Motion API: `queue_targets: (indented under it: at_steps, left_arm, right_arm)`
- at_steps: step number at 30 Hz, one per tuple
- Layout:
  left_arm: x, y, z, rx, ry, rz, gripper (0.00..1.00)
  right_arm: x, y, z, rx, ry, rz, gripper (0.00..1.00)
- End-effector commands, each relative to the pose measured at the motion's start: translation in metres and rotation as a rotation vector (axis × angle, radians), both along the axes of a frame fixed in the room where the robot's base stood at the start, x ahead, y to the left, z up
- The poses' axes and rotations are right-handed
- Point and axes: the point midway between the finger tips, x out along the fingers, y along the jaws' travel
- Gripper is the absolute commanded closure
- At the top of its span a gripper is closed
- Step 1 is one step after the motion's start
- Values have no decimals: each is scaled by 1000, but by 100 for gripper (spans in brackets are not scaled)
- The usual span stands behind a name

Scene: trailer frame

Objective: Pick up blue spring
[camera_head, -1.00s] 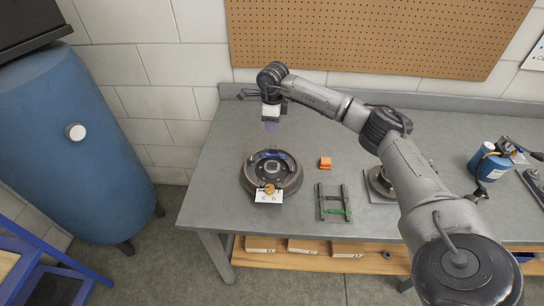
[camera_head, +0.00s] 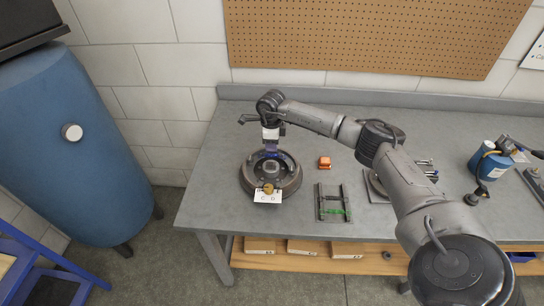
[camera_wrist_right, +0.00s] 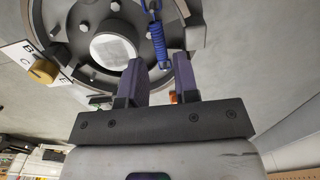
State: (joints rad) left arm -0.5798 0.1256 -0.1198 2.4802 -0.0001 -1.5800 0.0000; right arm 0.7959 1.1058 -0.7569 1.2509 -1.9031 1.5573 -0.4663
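The blue spring (camera_wrist_right: 158,45) sits in the round dark brake drum (camera_head: 291,186), near its back side. In the right wrist view the spring runs up from between my fingertips, and a thin blue hook end shows above it. My right gripper (camera_head: 271,149) points down over the drum. In the right wrist view my two purple-grey fingers (camera_wrist_right: 160,68) are apart, one on each side of the spring's lower end, with gaps visible. In the head view the fingers partly hide the spring. My left gripper is not in view.
A lettered card (camera_head: 268,199) with a brass knob is at the drum's front. An orange block (camera_head: 324,162) and a black rack (camera_head: 321,208) with a green piece lie to the right. A blue canister (camera_head: 486,163) stands farther right. The grey tabletop (camera_head: 213,180) left of the drum is clear.

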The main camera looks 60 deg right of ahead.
Motion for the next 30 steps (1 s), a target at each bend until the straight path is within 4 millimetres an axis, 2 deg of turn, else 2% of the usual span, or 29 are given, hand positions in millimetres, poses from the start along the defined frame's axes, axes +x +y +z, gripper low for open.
queue_targets:
  at_steps: [9,17,26,30]
  left_arm:
    - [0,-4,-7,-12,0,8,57]
    - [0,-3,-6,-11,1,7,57]
    - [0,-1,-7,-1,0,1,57]
    - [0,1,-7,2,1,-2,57]
  right_arm:
    - [1,2,-41,1,2,0,72]
    - [1,1,-45,0,0,0,72]
    - [1,2,-44,0,0,0,98]
    - [1,2,-44,0,0,0,100]
